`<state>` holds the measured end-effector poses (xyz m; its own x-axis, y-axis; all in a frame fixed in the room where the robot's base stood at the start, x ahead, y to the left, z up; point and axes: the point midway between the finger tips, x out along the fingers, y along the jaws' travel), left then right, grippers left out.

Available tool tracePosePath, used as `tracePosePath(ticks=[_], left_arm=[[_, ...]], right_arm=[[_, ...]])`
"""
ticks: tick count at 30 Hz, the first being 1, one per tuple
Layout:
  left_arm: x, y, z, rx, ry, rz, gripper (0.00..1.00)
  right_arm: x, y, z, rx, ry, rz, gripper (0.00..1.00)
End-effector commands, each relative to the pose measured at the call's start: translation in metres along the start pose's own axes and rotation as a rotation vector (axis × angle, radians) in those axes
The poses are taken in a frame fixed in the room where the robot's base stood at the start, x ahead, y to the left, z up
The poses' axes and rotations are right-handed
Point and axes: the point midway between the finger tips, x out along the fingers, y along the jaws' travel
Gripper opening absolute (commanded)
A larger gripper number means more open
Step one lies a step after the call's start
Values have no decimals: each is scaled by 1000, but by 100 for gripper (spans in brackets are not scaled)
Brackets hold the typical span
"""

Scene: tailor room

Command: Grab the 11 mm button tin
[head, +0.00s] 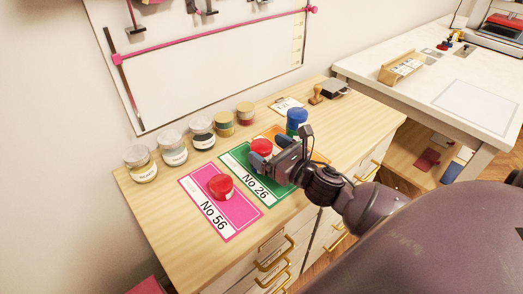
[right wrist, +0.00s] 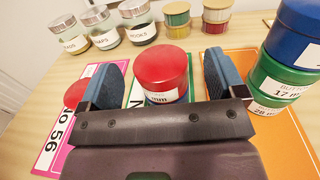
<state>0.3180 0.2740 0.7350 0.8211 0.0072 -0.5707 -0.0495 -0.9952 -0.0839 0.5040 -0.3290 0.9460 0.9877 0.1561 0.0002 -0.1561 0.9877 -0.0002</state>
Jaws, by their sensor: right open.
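My right gripper (head: 269,154) is open and low over the green card. Another red tin (head: 221,186) is on the pink No 56 card (head: 210,215). A blue tin (head: 297,118) tops a green-tin stack (right wrist: 268,80), whose labels read 17 and 28. I cannot tell which tin is 11 mm.
The stack stands on an orange card (right wrist: 240,68), close to my right finger. Labelled glass jars (head: 172,148) and spools (head: 245,113) line the back of the wooden counter (head: 290,212). A stamp (head: 316,95) lies farther right. The counter's front left is clear.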

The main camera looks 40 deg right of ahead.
Motion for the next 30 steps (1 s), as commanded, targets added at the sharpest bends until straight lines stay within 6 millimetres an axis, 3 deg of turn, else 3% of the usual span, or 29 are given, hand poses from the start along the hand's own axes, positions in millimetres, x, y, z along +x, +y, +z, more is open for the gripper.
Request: tracePosePath(ticks=[6, 16, 27, 30], left_arm=[[0, 0, -2, -1, 4, 0, 43], [0, 0, -3, -1, 7, 0, 43], [0, 0, -2, -1, 5, 0, 43], [0, 0, -2, -1, 4, 0, 43]], right_arm=[[25, 1, -1, 0, 0, 0, 89], [29, 1, -1, 0, 1, 0, 89], [29, 1, -1, 1, 1, 0, 34], [29, 1, -1, 0, 0, 0, 33]])
